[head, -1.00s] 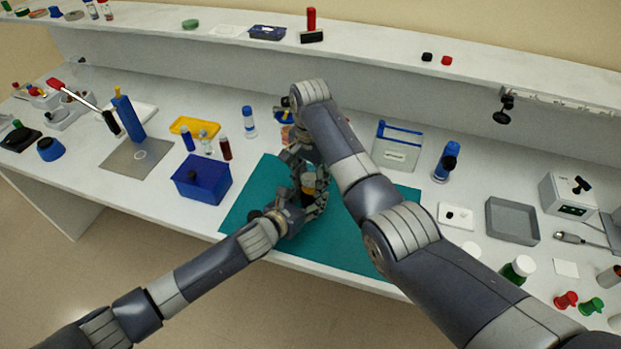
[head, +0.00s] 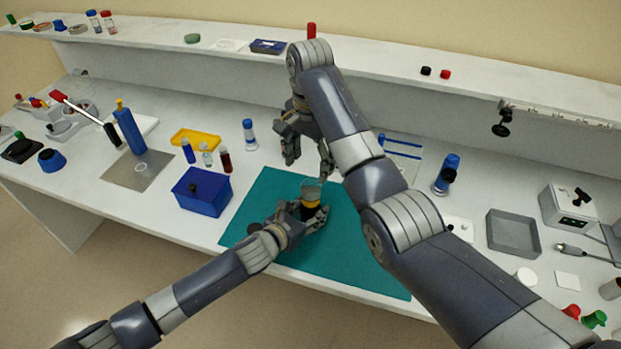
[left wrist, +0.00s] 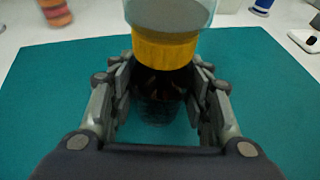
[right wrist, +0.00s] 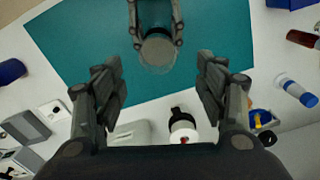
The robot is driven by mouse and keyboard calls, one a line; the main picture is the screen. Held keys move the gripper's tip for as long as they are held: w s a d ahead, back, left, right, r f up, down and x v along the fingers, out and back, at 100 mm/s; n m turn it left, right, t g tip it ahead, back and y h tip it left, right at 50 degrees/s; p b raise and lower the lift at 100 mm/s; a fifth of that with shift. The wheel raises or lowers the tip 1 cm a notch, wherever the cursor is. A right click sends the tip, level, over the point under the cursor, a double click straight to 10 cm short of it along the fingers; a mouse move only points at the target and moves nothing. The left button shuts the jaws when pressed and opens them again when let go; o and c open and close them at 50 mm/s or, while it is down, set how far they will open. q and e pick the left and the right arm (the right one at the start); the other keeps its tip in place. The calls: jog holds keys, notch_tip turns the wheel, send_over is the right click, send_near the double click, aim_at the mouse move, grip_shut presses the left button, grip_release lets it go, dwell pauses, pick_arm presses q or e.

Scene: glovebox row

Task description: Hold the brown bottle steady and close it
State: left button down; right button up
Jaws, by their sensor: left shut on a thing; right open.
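The brown bottle (left wrist: 160,95) stands upright over the teal mat (head: 262,190), with a yellow collar and a clear, greyish top piece (head: 311,187) on it. In the left wrist view the top piece (left wrist: 168,12) is cut off by the upper edge. My left gripper (head: 308,217) is shut around the dark bottle body below the collar. My right gripper (head: 308,160) is open and empty, above and beyond the bottle, apart from it. In the right wrist view the bottle's round grey top (right wrist: 158,48) lies beyond the open fingers (right wrist: 160,85). I cannot tell how tightly the top sits.
A blue box (head: 202,192) stands left of the mat. Small vials (head: 207,155) and a yellow tray (head: 195,138) are behind it. A blue-topped bottle (head: 447,175) and a grey tray (head: 513,233) stand at right. The mat around the bottle is mostly clear.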

pick_arm(q)
jog(key=shift+f, duration=0.1)
pick_arm(e)
jog(key=shift+d+r, duration=0.1)
jog(key=shift+r, duration=0.7)
pick_arm(q)
jog(key=c, duration=0.8)
grip_release()
jog(key=shift+o, duration=0.2)
jog(key=v, duration=1.2)
